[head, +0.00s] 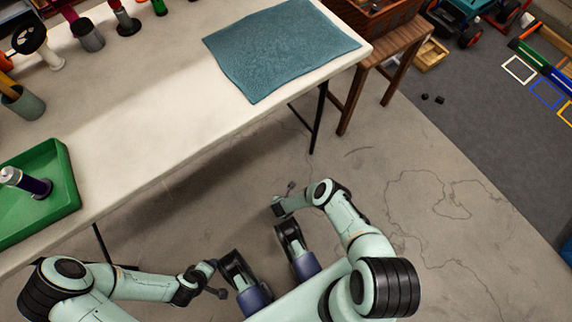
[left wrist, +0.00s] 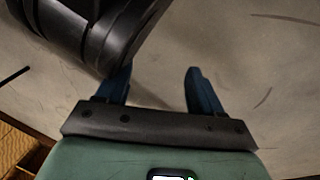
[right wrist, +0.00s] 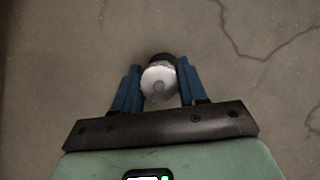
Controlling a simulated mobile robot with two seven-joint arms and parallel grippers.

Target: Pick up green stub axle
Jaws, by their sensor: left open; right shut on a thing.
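A small green upright piece (head: 159,6) stands at the far top edge of the table in the head view, partly cut off. I cannot tell whether it is the green stub axle. My right gripper (right wrist: 158,68) is shut on a round piece with a whitish disc face (right wrist: 158,84) and a dark rim, held over the floor. No green shows on that piece, and the rest of it is hidden. My left gripper (left wrist: 160,72) is open and empty, low over the floor beside a black part of my body. Both grippers are away from the table.
A white table (head: 150,125) holds a blue-green cloth (head: 280,45), a green tray (head: 67,180) with a dark cylinder (head: 25,182), and several upright parts at the upper left. A wooden stool (head: 395,48) stands beyond it. The floor (head: 440,230) right of my arms is clear.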

